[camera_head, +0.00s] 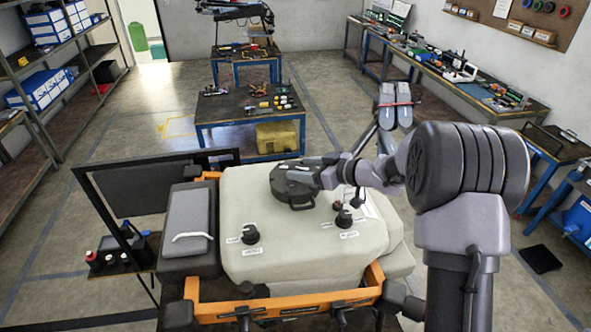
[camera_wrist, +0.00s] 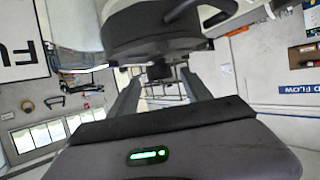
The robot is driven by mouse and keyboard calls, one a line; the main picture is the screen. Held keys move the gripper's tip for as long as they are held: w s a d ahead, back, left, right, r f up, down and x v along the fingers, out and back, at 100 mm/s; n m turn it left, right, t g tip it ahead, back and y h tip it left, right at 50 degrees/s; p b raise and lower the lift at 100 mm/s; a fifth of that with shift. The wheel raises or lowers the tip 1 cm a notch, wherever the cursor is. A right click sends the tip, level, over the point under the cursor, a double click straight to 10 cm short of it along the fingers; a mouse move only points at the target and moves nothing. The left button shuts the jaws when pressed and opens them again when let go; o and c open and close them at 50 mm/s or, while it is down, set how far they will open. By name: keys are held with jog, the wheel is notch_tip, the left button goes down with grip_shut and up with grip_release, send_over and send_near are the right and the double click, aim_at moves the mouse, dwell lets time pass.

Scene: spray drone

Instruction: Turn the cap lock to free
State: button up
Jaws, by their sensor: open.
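The cream tank (camera_head: 250,190) lies in an orange frame in the head view. A round black cap (camera_head: 292,184) sits on its top near the far side. My gripper (camera_head: 326,172) reaches in from the right, at the cap's right side. In the wrist view, the dark cap (camera_wrist: 140,25) fills the top, with a curved handle at upper right. My gripper's two fingers (camera_wrist: 160,88) are apart there, below the cap in the picture. A small dark block (camera_wrist: 159,72) shows between them; I cannot tell whether it is the lock or whether they touch it.
Two black knobs with white labels stand on the tank, one at the left (camera_head: 251,234) and one at the right (camera_head: 343,218). A grey block (camera_head: 188,215) lies left of the tank. A workbench (camera_head: 250,110) with tools stands behind, with open floor around it.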

jog(key=b+v, duration=0.1)
jog(key=v, duration=1.3)
jog(key=shift+s+b, duration=0.2)
jog(key=shift+b, duration=0.1)
